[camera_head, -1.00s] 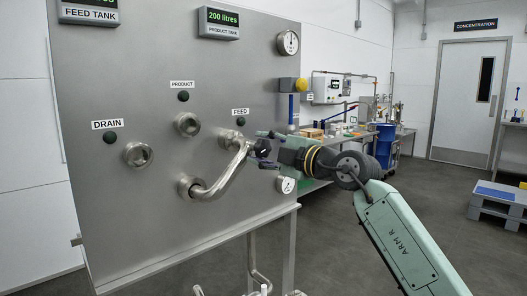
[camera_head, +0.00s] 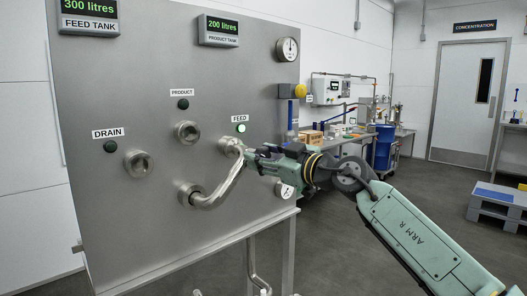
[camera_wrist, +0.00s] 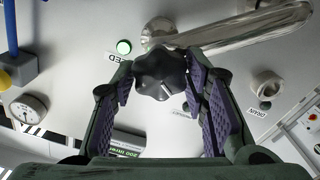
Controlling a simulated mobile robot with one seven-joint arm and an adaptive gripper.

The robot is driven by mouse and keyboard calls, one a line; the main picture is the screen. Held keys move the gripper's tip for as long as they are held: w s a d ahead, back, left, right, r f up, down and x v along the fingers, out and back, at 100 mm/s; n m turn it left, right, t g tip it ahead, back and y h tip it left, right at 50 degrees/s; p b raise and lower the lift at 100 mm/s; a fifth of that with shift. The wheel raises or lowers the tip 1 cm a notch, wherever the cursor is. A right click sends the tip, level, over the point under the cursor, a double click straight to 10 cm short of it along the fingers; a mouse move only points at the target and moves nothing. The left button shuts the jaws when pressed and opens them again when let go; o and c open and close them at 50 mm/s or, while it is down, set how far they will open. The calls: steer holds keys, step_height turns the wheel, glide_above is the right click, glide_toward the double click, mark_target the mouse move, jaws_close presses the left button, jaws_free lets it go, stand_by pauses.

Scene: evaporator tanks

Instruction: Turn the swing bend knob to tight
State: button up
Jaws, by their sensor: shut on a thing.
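The swing bend (camera_head: 217,189) is a curved steel pipe on the steel panel. Its upper end sits at the port under the FEED label. The swing bend knob (camera_wrist: 161,73) is black and lobed, with a pale line on its face, in the wrist view. My gripper (camera_wrist: 160,85) has its purple-padded fingers on either side of the knob and is shut on it. In the head view my gripper (camera_head: 252,158) meets the bend's upper end and hides most of the knob. The FEED lamp (camera_head: 241,128) is lit green; it also glows in the wrist view (camera_wrist: 124,47).
The PRODUCT port (camera_head: 187,132) and DRAIN port (camera_head: 138,163) are open, with dark lamps above them.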

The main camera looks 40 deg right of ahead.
mark_target(264, 147)
steer(key=shift+r+m+p, duration=0.15)
steer(key=shift+m+p, duration=0.5)
steer(key=shift+m, duration=0.45)
steer(key=o, duration=1.1)
steer(key=shift+o, duration=0.2)
step_height(264, 147, up, 10)
steer(key=shift+f, duration=0.1)
